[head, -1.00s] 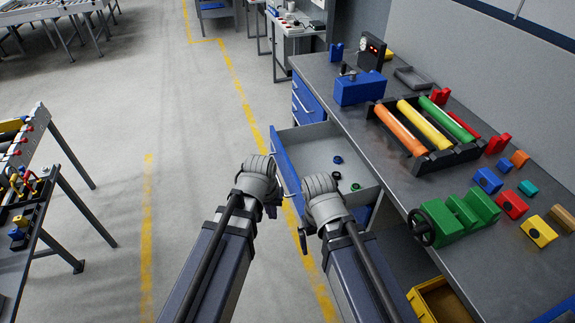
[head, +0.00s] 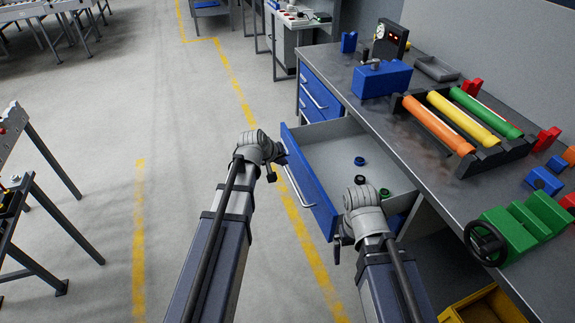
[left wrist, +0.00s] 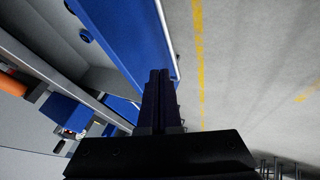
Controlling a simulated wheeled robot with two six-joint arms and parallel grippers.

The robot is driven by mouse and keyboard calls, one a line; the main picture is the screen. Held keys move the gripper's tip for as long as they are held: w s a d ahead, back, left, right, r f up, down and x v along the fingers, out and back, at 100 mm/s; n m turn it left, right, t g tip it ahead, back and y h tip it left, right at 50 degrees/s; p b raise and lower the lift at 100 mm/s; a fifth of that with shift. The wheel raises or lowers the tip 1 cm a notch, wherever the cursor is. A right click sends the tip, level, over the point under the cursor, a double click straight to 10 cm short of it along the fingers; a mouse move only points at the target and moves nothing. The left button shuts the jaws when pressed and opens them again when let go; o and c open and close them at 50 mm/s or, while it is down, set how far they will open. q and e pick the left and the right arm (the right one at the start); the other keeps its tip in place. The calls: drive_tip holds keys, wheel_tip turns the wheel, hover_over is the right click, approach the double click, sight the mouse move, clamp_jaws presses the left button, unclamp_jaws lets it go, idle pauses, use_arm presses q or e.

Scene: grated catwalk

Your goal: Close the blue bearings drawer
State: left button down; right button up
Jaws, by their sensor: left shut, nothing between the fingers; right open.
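The blue bearings drawer (head: 311,183) stands pulled out from the workbench, with its light grey tray showing. A few small rings lie in it, among them a blue one (head: 360,161) and a green one (head: 384,193). My left gripper (head: 280,163) is by the drawer's front, near its long pale handle. In the left wrist view the shut, empty fingers (left wrist: 160,85) overlap the blue drawer front (left wrist: 125,35); I cannot tell whether they touch it. My right gripper (head: 340,245) is near the drawer's near front corner, its fingers mostly hidden by the wrist.
The grey workbench (head: 415,130) holds a rack of orange, yellow and green rollers (head: 465,120), a blue block (head: 382,78) and a green vise (head: 520,225). A yellow bin (head: 490,305) sits below.

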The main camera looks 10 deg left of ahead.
sight(296, 169)
use_arm(q)
drive_tip(key=b+x, duration=0.7)
drive_tip(key=x, duration=0.2)
drive_tip(key=shift+w+f, duration=0.2)
drive_tip(key=shift+f, duration=0.1)
drive_tip(key=shift+d, duration=0.1)
drive_tip(key=shift+w+d, duration=0.2)
drive_tip(key=w+d, duration=0.5)
drive_tip(key=d, duration=0.2)
drive_tip(key=w+d, duration=0.5)
drive_tip(key=d, duration=0.3)
drive_tip(key=w+d, duration=0.5)
drive_tip(key=d, duration=0.3)
drive_tip(key=shift+w, duration=0.35)
drive_tip(key=shift+w+d+r, duration=0.1)
drive_tip(key=shift+w+d, duration=0.05)
drive_tip(key=shift+d, duration=0.3)
drive_tip(key=shift+r, duration=0.2)
